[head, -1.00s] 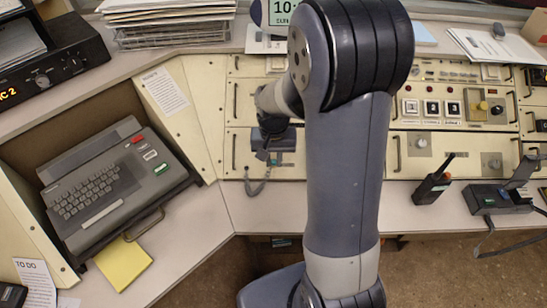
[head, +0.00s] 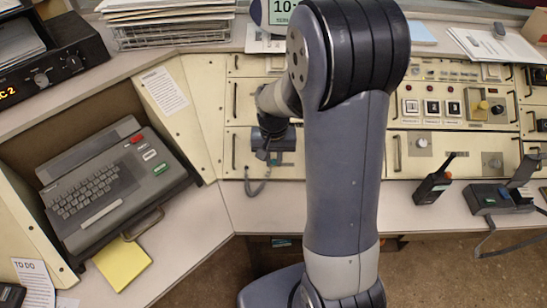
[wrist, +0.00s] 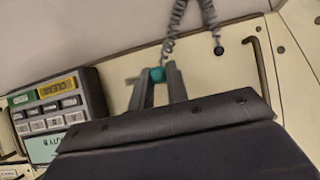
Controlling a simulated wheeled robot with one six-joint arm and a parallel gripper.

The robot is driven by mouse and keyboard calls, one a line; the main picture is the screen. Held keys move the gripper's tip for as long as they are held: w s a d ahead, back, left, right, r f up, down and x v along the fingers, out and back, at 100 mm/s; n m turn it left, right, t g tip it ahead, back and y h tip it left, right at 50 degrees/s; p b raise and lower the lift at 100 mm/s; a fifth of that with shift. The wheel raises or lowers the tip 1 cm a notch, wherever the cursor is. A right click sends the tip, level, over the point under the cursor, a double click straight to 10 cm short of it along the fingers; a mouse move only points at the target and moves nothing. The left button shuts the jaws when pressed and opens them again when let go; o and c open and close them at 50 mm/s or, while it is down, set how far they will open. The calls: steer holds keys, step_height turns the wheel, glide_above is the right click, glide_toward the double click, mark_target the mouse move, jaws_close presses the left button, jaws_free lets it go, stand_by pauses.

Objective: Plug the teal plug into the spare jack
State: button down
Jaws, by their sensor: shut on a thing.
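The teal plug (wrist: 157,74) shows in the wrist view between the tips of my gripper (wrist: 159,80), which is shut on it. Its grey coiled cord (wrist: 168,45) runs up out of the picture. A second stretch of coiled cord comes back down to a dark fitting (wrist: 219,50) on the cream panel, right of my gripper. In the head view my gripper (head: 268,153) is at the lower cream panel, partly hidden by my arm, and the cord (head: 256,187) hangs below it. I cannot make out the spare jack, nor whether the plug touches the panel.
A keypad unit (wrist: 58,110) with a yellow CLEAR key is left of my gripper in the wrist view. A panel handle (wrist: 260,67) stands to the right. In the head view a grey keyboard terminal (head: 112,185) is at left and a handheld radio (head: 433,182) at right.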

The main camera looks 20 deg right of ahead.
steer(key=shift+w+f, duration=0.1)
steer(key=shift+f, duration=0.15)
stand_by(0.7)
steer(key=c, duration=1.3)
jaws_free()
steer(key=shift+w, duration=0.1)
step_height(320, 180, up, 11)
steer(key=shift+f, duration=0.2)
step_height(320, 180, down, 10)
steer(key=shift+f, duration=0.25)
steer(key=shift+r, duration=0.15)
steer(key=shift+s, duration=0.2)
steer(key=shift+w, duration=0.15)
